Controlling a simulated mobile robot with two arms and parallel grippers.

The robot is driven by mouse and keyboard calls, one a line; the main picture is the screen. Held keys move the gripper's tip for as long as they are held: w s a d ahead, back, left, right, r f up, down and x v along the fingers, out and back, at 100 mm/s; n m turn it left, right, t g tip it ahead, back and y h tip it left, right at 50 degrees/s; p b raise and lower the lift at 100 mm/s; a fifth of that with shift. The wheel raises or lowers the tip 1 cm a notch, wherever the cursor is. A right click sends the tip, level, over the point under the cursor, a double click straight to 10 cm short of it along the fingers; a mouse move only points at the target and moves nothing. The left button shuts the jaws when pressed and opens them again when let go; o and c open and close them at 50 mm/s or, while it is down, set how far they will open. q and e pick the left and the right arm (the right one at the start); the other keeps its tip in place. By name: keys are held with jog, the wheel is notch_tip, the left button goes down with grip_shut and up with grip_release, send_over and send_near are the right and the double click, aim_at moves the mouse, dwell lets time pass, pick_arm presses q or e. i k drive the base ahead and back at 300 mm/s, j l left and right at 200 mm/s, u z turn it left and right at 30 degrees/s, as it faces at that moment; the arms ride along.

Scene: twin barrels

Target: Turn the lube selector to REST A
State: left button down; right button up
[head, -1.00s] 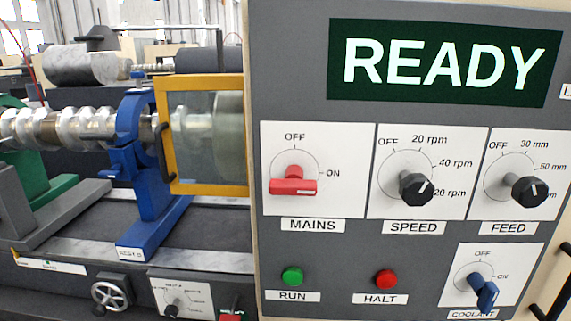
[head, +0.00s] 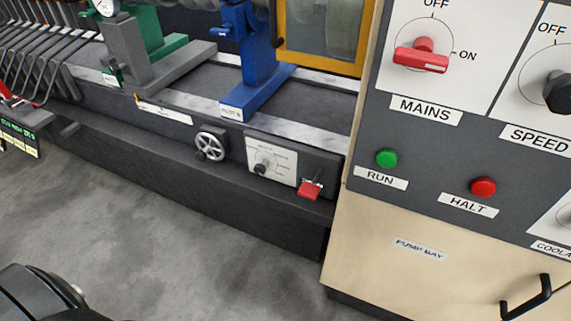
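The likely lube selector is a small dark knob (head: 261,168) on a white dial plate (head: 281,163) on the machine's front, in the middle of the head view. The plate's lettering is too small to read now, and I cannot tell where the knob points. Neither gripper shows in the head view. A dark part of my own body fills the lower left corner.
A handwheel (head: 211,146) is left of the plate and a red lever (head: 310,189) right of it. The control cabinet (head: 400,215) with its pump bay door stands at the right. Open grey floor (head: 180,240) lies in front.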

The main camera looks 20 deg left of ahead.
aim_at(259, 169)
jog(key=j+z, duration=0.1)
jog(key=j, duration=1.65)
